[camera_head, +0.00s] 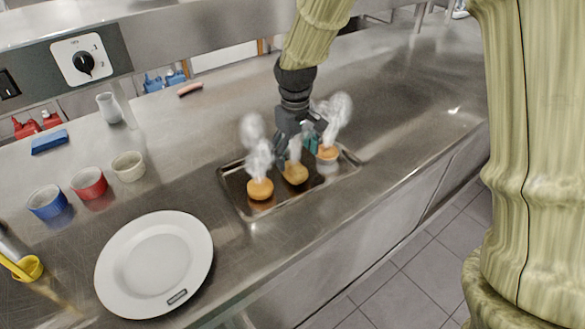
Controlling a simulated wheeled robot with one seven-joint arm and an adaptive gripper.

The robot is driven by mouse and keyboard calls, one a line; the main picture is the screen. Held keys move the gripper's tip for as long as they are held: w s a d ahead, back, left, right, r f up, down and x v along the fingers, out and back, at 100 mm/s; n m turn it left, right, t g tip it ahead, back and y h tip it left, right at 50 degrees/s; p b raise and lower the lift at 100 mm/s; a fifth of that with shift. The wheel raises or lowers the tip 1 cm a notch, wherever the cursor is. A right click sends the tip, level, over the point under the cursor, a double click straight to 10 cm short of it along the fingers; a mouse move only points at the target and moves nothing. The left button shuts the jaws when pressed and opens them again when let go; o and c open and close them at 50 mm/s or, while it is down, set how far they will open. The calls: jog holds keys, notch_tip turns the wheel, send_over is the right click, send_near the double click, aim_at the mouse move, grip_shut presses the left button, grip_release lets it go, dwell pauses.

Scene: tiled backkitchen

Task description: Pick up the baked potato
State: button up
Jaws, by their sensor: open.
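A shallow metal tray (234,192) on the steel counter bears three steaming golden-brown foods. The middle one (295,174) looks oval and most like a baked potato, but I cannot tell for certain. A rounder one (260,189) sits to its left. Another (328,153) sits at the right, with a pale grey shape below it. My gripper (297,143) points down just above the middle food, open and empty. Steam and the fingers partly cover the foods' tops. I cannot tell whether the fingertips touch the middle one.
A large white plate (150,258) lies at front left. Blue (47,202), red (88,183) and cream (128,166) cups stand behind it. A white vase (109,107), blue block (49,142) and sausage-like item (190,89) are farther back. The counter right of the tray is clear.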

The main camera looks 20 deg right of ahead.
aim_at(294, 165)
jog(key=shift+s+d+f, duration=0.1)
jog(key=shift+s+f, duration=0.1)
jog(key=shift+s, duration=0.1)
jog(key=w+f, duration=0.2)
jog(key=shift+w+f, duration=0.3)
jog(key=shift+f, duration=0.05)
jog(key=shift+s+d+f+p, duration=0.1)
jog(key=shift+s+f+p, duration=0.5)
jog(key=shift+f+p, duration=0.2)
jog(key=f, duration=0.1)
jog(key=w+f, duration=0.1)
jog(key=shift+f, duration=0.4)
jog(key=shift+s+r, duration=0.1)
jog(key=shift+s, duration=0.25)
jog(key=shift+w, duration=0.15)
jog(key=c, duration=1.2)
